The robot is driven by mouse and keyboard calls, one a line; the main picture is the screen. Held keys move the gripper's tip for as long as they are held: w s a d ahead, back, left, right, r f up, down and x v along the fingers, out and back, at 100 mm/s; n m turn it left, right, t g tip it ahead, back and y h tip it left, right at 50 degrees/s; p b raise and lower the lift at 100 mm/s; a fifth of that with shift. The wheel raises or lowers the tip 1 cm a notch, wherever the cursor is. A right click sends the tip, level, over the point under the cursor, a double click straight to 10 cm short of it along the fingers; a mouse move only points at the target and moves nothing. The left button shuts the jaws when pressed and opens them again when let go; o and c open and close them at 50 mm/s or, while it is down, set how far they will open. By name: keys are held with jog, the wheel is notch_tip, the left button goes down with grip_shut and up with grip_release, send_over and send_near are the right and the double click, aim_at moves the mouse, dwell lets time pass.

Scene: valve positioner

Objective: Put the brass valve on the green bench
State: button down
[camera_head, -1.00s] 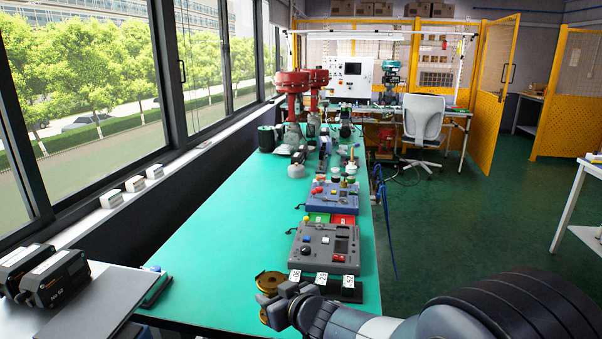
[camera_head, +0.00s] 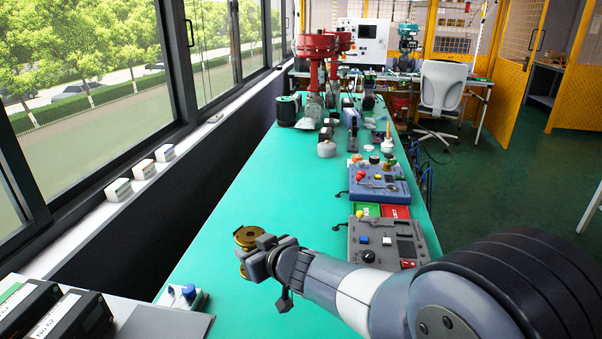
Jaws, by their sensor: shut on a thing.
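The brass valve (camera_head: 247,236) shows as a round golden body with a flat top at the lower middle of the head view. My gripper (camera_head: 257,252) is shut on it from the right, and the fingers and arm hide part of the valve. The green bench (camera_head: 215,215) runs from the near edge back toward the far wall. The valve and gripper appear over the bench's near part. I cannot tell whether the valve touches the bench top.
A grey control box (camera_head: 385,241) and a blue control box (camera_head: 379,184) stand on the bench's right side. A small blue-and-white item (camera_head: 184,296) lies near the front left edge. Black devices (camera_head: 55,310) stand at lower left. The bench's left half is largely clear.

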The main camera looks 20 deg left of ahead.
jog(key=shift+f+b, duration=3)
jog(key=shift+f, duration=1.85)
jog(key=shift+f, duration=0.2)
jog(key=c, duration=0.9)
grip_release()
jog(key=shift+o, duration=0.2)
jog(key=shift+r, duration=0.15)
jog(key=p+v, duration=0.2)
jog(key=v, duration=1)
jog(key=shift+s+p, duration=0.15)
jog(key=shift+p, duration=0.2)
